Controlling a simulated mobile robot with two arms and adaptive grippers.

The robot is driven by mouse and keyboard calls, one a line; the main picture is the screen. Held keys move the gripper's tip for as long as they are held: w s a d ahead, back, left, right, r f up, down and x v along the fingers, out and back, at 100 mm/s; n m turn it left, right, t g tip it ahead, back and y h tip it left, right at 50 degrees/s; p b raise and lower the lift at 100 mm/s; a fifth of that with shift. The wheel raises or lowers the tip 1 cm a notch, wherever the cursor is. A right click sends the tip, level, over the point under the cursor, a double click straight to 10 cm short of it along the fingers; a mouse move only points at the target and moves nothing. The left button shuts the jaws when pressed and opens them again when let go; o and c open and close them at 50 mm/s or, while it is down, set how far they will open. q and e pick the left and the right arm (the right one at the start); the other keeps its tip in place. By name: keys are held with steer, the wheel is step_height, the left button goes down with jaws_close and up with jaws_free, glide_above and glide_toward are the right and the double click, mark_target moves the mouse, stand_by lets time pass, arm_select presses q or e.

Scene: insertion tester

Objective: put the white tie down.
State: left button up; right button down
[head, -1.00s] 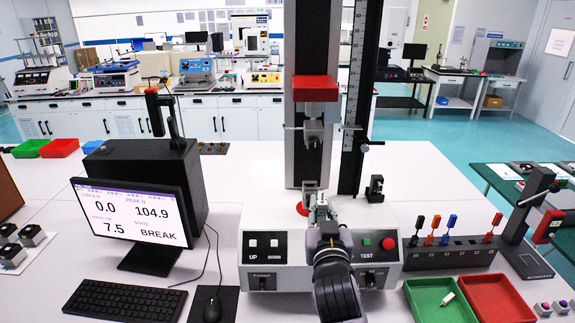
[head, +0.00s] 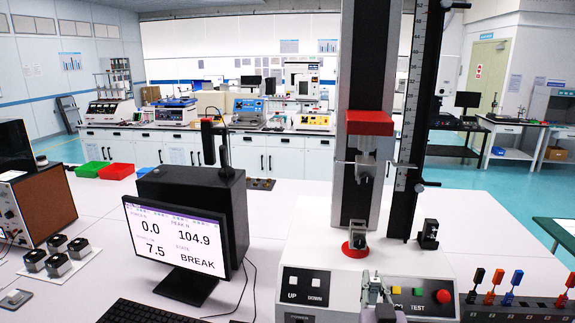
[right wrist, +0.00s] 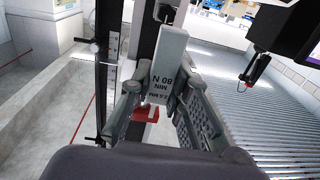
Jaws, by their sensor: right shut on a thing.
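My right gripper (head: 373,287) is low in the head view, in front of the tester's lower fixture and over its front panel. It is shut on a pale grey-white piece, which I take as the white tie (right wrist: 168,60). In the right wrist view the piece stands between the two fingers (right wrist: 163,88), and printed lettering with "80 N MIN" faces the camera. The tie's lower end is hidden by the fingers. In the head view the tie is too small to make out clearly. My left gripper is not in view.
The tester's column (head: 368,120) rises behind the gripper, with an upper grip under a red block (head: 369,122) and a lower fixture (head: 357,242). The monitor (head: 177,250) reads BREAK.

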steer(key=s+f+y+b, duration=0.1)
steer(key=s+f+b, duration=0.3)
steer(key=s, duration=0.7)
steer(key=s+f+n+y+b, duration=0.1)
steer(key=s+f+b, duration=0.3)
steer(key=s+f, duration=0.5)
steer(key=s, duration=0.3)
steer(key=shift+d+f, duration=0.15)
steer(key=shift+f, duration=0.05)
